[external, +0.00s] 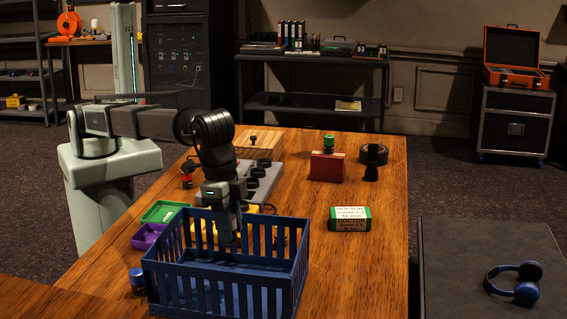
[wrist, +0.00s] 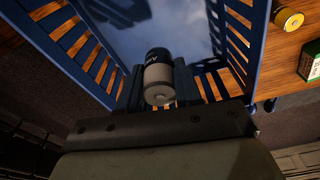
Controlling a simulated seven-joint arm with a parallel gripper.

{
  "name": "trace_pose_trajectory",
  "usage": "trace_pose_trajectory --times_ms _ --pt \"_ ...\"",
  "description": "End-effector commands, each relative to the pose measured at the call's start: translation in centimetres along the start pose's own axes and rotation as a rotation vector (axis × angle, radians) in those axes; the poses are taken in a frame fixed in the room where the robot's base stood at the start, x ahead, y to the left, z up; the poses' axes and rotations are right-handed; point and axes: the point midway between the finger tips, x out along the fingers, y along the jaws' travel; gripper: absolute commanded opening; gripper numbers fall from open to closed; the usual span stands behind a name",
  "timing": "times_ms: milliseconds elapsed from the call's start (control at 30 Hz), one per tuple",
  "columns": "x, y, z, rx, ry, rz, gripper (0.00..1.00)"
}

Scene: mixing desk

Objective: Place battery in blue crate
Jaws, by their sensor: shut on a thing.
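My gripper (external: 231,236) points down over the blue crate (external: 205,279), with its fingertips low near the slatted wall in the external view. In the wrist view, my gripper (wrist: 160,88) is shut on a battery (wrist: 158,72) with a dark band and a pale body. The battery is held between the two fingers, above the crate floor (wrist: 185,25). I cannot make out the held battery clearly in the external view. The crate's slatted walls show on both sides in the wrist view.
A small blue cylinder (external: 137,281) stands left of the crate. Green (external: 165,212) and purple (external: 148,236) trays lie behind it. A Doctor box (external: 349,219) sits to the right, with clear table around it. A yellow-ended cylinder (wrist: 289,19) is outside the crate.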

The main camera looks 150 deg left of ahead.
Motion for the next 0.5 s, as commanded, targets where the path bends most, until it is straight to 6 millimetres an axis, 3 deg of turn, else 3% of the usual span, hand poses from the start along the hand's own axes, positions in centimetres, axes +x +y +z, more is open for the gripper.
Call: trace_pose_trajectory --times_ms 500 --pt "5.9 -0.1 0.8 -0.001 -0.001 0.0 0.0"
